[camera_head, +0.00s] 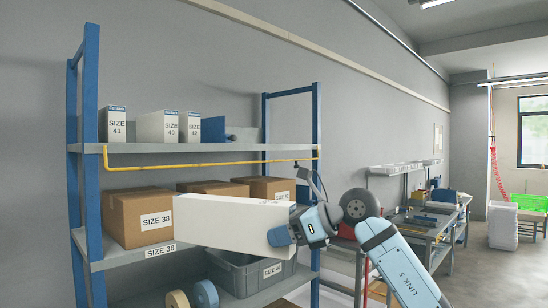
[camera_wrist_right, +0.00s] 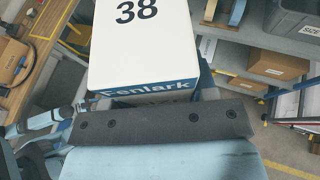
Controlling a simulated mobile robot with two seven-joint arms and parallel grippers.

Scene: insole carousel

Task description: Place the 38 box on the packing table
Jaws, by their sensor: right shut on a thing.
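A long white box (camera_head: 232,222) is held out in front of the blue shelf rack by my right gripper (camera_head: 290,230). In the right wrist view the white box (camera_wrist_right: 142,40) shows a black 38 on top and a blue band reading Fenlark at its near end. The gripper is shut on this end, and the dark finger bar (camera_wrist_right: 160,127) lies across it. The box looks about level and clear of the shelf. The packing table cannot be told for sure; a workbench (camera_head: 430,225) stands at the right.
The blue rack (camera_head: 92,130) holds a carton marked SIZE 38 (camera_head: 140,216), more cartons, white boxes marked 41 (camera_head: 113,124) and 40 (camera_head: 158,127), and a grey bin (camera_head: 240,276). A yellow rail (camera_head: 210,164) runs along the upper shelf. The floor (camera_head: 490,270) at right is open.

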